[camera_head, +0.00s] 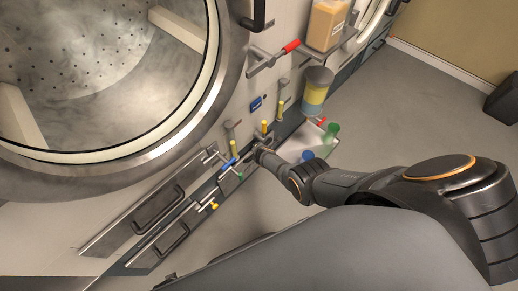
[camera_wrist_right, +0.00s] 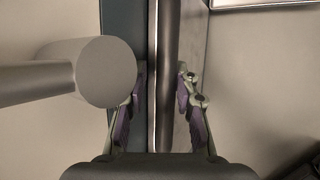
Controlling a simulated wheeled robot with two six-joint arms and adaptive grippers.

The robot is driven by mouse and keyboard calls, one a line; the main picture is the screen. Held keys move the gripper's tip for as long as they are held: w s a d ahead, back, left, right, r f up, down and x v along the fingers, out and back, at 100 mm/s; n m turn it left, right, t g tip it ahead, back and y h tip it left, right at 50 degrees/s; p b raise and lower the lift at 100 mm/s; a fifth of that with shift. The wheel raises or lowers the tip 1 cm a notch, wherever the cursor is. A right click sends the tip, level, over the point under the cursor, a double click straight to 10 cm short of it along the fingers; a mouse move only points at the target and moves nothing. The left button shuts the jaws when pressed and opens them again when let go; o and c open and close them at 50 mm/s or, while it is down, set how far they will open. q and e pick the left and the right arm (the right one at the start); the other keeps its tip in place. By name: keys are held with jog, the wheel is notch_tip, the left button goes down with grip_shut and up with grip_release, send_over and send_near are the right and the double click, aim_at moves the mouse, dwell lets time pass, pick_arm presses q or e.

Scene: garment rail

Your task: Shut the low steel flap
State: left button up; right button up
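Low on the machine front, in the head view, is a steel panel (camera_head: 118,232) with a dark bar handle (camera_head: 158,208). A smaller handled panel (camera_head: 150,252) sits just below it. I cannot tell which is the flap, or how far either stands open. My right gripper (camera_head: 260,152) is at the low front, right of these panels, among valves and levers. In the right wrist view my gripper (camera_wrist_right: 160,102) is open, its fingers on either side of a long steel bar or edge (camera_wrist_right: 165,60), with no clear grip on it. My left gripper is out of view.
A large round drum door (camera_head: 190,115) fills the upper left. Levers with blue (camera_head: 228,163), yellow (camera_head: 264,127) and red (camera_head: 291,46) grips stick out nearby. A thick grey cylinder (camera_wrist_right: 105,72) stands close to the left finger. Bare floor (camera_head: 400,110) lies to the right.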

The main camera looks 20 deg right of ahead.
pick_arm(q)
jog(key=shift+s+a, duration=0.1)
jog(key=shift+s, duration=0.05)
pick_arm(e)
jog(key=shift+s, duration=0.1)
jog(key=shift+s+r, duration=0.3)
jog(key=shift+r, duration=0.05)
jog(key=v, duration=0.6)
jog(key=shift+r, duration=0.25)
jog(key=shift+a, duration=0.1)
jog(key=s+d+f+m+g, duration=0.2)
jog(key=s+f+m, duration=0.45)
jog(key=s, duration=0.45)
jog(key=s+d+f+m+g+y, duration=0.1)
jog(key=s+f+m+g, duration=0.1)
jog(key=s+f+m, duration=0.65)
jog(key=s+d+f+m+g, duration=0.2)
jog(key=s+m, duration=0.4)
jog(key=s, duration=0.8)
pick_arm(q)
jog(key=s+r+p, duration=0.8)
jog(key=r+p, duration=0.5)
jog(key=p, duration=0.5)
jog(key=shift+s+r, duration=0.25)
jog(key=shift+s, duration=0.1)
pick_arm(e)
jog(key=s+r, duration=0.8)
jog(key=r, duration=0.6)
jog(key=shift+s+g, duration=0.3)
